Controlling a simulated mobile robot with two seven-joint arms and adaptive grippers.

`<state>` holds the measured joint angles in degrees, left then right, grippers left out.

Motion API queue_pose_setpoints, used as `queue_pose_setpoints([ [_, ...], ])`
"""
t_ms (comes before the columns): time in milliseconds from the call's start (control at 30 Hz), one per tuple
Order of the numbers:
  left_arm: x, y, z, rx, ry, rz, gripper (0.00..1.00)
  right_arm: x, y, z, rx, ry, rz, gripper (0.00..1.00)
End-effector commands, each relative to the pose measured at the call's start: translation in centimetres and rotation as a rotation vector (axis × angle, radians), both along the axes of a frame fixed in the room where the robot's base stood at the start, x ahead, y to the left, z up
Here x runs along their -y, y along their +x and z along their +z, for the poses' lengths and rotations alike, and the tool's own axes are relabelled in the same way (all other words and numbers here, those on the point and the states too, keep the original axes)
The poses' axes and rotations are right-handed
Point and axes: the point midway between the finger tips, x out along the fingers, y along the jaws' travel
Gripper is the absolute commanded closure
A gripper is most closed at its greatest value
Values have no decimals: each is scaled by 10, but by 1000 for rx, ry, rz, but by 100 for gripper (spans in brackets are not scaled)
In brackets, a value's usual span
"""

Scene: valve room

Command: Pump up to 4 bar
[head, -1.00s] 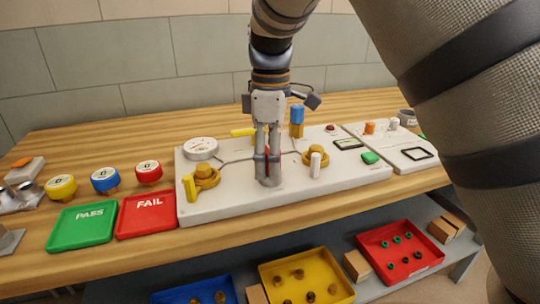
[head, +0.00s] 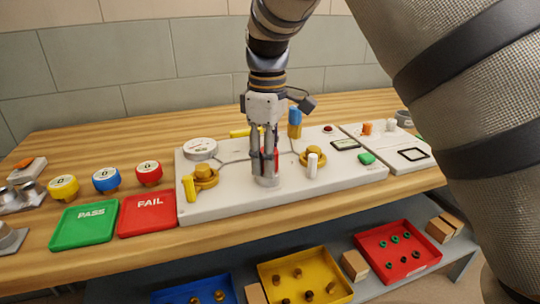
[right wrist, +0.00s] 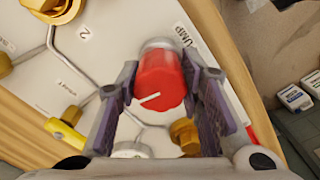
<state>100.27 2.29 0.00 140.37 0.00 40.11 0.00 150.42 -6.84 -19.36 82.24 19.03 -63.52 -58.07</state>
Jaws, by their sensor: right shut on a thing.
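My right gripper (head: 265,158) points down over the white panel (head: 225,205), shut on the red pump handle (head: 269,154), which shows between its fingers. The grey pump cylinder (head: 266,179) stands upright just below. In the right wrist view the red handle (right wrist: 160,82), with a white line on its top, sits between the two finger pads; "UMP" is legible on the panel beside it. The round white gauge (head: 200,148) is on the panel's back left; its reading is too small to tell. My left gripper is not in view.
Brass valves with a yellow handle (head: 189,188) and a white handle (head: 313,163) flank the pump. A blue-topped part (head: 295,122) stands behind. Green PASS (head: 85,226) and red FAIL (head: 148,213) trays lie left. Part bins, including a yellow one (head: 270,266), sit below.

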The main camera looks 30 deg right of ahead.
Motion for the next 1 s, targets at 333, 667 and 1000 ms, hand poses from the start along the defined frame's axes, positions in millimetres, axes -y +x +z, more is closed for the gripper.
queue_pose_setpoints([
  [333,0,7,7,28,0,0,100,0,0,1,0,2,-321,94],
  [667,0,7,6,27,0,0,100,-1,0,0,-1,2,-635,94],
  [1000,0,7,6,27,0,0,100,0,0,-1,-2,2,-958,94],
])
